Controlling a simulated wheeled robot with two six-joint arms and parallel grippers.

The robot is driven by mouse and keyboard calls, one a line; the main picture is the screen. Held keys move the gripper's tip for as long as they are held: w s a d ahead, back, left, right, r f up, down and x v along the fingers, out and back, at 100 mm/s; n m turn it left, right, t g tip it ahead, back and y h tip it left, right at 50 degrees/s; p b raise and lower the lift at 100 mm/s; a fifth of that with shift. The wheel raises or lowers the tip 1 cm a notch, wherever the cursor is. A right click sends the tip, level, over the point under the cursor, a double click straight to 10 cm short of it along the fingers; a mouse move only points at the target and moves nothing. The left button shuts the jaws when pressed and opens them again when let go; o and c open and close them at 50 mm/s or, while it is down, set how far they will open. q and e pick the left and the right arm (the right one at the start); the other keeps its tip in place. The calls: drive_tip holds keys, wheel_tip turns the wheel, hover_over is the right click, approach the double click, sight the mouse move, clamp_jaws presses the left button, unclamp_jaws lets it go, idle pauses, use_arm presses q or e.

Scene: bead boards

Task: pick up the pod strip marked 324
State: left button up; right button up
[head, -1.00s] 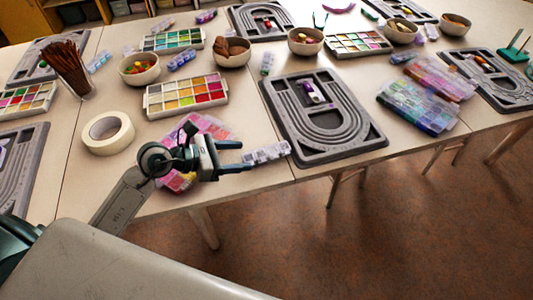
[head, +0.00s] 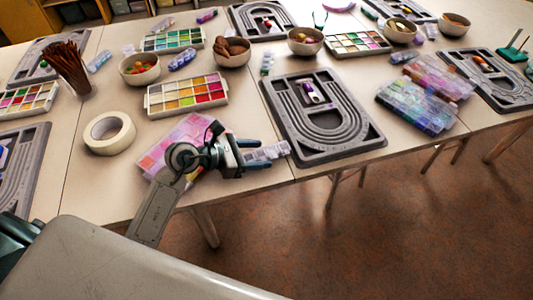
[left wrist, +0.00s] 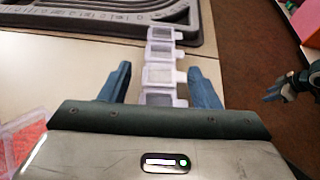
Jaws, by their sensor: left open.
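A pod strip (head: 277,150) of clear, pale, square-lidded compartments lies near the table's front edge, left of the grey bead board. I cannot read a number on it. My left gripper (head: 262,153) is open, its two blue fingers on either side of the strip's near end. In the left wrist view the strip (left wrist: 161,50) runs away from me between the parted fingers (left wrist: 160,72), with gaps visible on both sides. Its nearest end is hidden by the gripper body. My right gripper (left wrist: 272,89) shows small at the right edge of the left wrist view; its opening is unclear.
The grey bead board (head: 366,143) is just beyond the strip. A pink compartment box (head: 160,152) lies under and left of my left wrist. A tape roll (head: 109,133) and a bead tray (head: 187,95) stand farther left. The floor begins just past the front edge.

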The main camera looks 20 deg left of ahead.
use_arm(q)
drive_tip(key=c, duration=0.9)
drive_tip(key=shift+r, duration=0.15)
